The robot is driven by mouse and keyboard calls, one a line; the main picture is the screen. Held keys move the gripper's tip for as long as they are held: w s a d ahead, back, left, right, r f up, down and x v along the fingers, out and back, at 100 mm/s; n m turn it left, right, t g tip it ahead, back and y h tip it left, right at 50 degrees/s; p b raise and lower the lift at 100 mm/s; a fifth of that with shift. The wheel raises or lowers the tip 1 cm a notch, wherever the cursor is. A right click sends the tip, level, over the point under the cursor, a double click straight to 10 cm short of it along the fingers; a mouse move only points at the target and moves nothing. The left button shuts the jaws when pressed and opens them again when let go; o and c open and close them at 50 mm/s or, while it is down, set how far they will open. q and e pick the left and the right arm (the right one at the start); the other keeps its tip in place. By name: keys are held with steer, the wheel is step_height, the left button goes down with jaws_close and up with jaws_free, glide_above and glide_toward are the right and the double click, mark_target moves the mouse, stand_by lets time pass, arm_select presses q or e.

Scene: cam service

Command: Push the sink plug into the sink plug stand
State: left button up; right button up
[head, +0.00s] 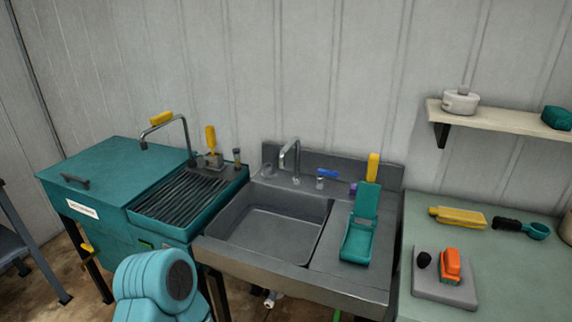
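No part is clearly recognisable as the sink plug or its stand. A small black round piece (424,259) and an orange piece (451,265) sit on a grey slab (440,292) on the right counter; I cannot tell if either is the plug. A small grey block with a yellow upright handle (211,142) stands behind the ribbed tray. The sink basin (268,228) looks empty. Neither of my grippers is in view.
A teal upright holder (359,235) stands on the drainboard right of the basin, before a yellow handle (373,166). A tap (290,155) rises behind the basin. A yellow tool (458,217) and a black-and-teal scoop (520,227) lie on the right counter. A shelf (500,118) hangs above.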

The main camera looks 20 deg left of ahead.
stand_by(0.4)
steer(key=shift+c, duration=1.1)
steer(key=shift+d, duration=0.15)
